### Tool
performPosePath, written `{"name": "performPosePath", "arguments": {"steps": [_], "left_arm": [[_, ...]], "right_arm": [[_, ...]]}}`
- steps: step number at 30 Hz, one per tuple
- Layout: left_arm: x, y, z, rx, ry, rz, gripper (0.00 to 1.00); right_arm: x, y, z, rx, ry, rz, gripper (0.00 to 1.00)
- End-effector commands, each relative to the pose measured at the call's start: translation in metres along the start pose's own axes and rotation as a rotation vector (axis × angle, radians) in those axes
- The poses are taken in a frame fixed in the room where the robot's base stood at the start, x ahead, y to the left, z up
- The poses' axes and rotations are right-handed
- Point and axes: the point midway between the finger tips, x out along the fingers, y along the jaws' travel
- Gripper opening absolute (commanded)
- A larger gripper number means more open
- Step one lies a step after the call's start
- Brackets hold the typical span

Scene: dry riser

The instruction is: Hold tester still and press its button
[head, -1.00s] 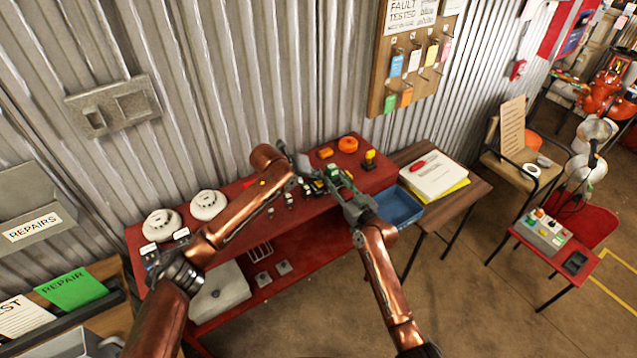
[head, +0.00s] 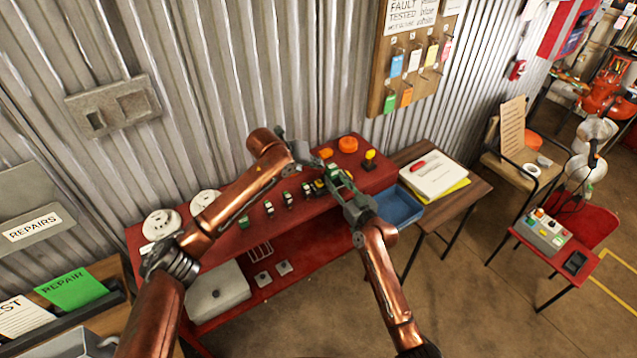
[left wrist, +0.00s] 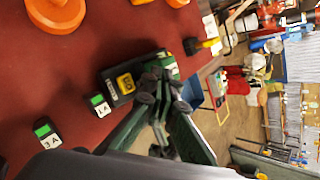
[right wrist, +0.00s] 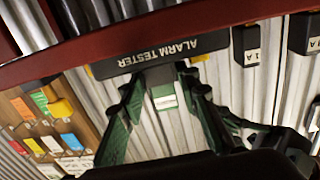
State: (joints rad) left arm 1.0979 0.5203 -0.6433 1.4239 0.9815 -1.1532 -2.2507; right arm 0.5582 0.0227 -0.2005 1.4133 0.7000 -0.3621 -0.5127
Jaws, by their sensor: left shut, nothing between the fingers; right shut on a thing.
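The alarm tester (right wrist: 160,52) is a dark block with white lettering. It also shows in the left wrist view (left wrist: 113,86), with a square yellow button (left wrist: 125,83) on its face. My right gripper (head: 334,178) is shut on the tester; its fingers also show in the right wrist view (right wrist: 160,80). My left gripper (head: 308,157) is shut and empty. In the head view the grippers largely hide the tester.
Small dark units with green tops (left wrist: 98,103) stand along the red bench (left wrist: 80,60). Orange round things (head: 348,144) and a yellow-topped piece (head: 370,158) lie near the grippers. A blue tray (head: 400,208) is to the right. White round detectors (head: 162,224) are at the left.

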Motion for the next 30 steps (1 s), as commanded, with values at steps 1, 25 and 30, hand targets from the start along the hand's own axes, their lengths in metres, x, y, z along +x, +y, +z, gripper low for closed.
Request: {"name": "performPosePath", "arguments": {"steps": [1, 25, 30], "left_arm": [[0.0001, 0.0001, -0.0001, 0.000, 0.000, 0.000, 0.00], [0.0002, 0.0002, -0.0002, 0.000, 0.000, 0.000, 0.00], [0.0002, 0.0002, -0.0002, 0.000, 0.000, 0.000, 0.00]], "right_arm": [[-0.0001, 0.0000, 0.0004, 0.000, -0.001, 0.000, 0.00], [0.0001, -0.0003, 0.0001, 0.000, 0.000, 0.000, 0.50], [-0.0053, 0.0001, 0.0006, 0.000, 0.000, 0.000, 0.50]]}}
